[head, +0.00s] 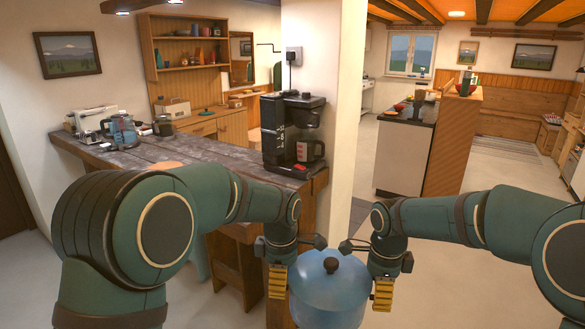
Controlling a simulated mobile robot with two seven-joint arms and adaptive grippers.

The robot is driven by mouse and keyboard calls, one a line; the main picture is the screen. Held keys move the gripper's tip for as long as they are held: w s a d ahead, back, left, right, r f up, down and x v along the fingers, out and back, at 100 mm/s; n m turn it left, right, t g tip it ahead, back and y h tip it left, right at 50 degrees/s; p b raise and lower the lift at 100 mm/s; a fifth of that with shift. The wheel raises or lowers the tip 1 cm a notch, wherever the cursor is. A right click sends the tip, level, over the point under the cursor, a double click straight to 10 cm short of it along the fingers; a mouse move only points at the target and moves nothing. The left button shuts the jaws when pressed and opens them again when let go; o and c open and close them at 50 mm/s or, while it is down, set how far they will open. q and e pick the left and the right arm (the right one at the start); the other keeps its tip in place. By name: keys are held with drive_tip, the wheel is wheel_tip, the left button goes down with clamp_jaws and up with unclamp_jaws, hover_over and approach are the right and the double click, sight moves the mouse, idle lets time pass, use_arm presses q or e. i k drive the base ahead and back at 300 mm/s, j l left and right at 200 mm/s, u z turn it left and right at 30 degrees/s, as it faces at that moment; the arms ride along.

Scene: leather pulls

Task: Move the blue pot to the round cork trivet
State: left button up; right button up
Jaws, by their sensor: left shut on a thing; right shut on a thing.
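The blue pot (330,293), with a lid and a dark round knob, is at the bottom centre of the head view, upright in front of me; its bottom is cut off by the frame. My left gripper (278,281) is shut at the pot's left side, and my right gripper (382,292) is shut at its right side. The handles are hidden by the grippers. A flat tan disc on the dark wooden counter, which looks like the round cork trivet (167,165), shows just above my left arm; the arm may hide part of it.
The counter (215,158) is beyond my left arm. A black coffee maker (290,135) stands at its right end beside a white pillar (335,110). A blue kettle-like vessel (122,130) and a dark jar (164,126) stand at its left. Counter around the disc looks clear.

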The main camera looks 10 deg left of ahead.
sight(166, 167)
drive_tip(key=i+j, duration=0.1)
drive_tip(key=j, duration=0.35)
drive_tip(key=i+j, duration=0.15)
drive_tip(key=j, duration=0.3)
drive_tip(key=i+j, duration=0.1)
drive_tip(key=j, duration=0.35)
drive_tip(key=i+j, duration=0.1)
drive_tip(key=j, duration=0.35)
drive_tip(key=i+j, duration=0.15)
drive_tip(key=j, duration=0.35)
drive_tip(key=i+j, duration=0.1)
drive_tip(key=j, duration=0.35)
drive_tip(key=i+j, duration=0.1)
drive_tip(key=j, duration=0.35)
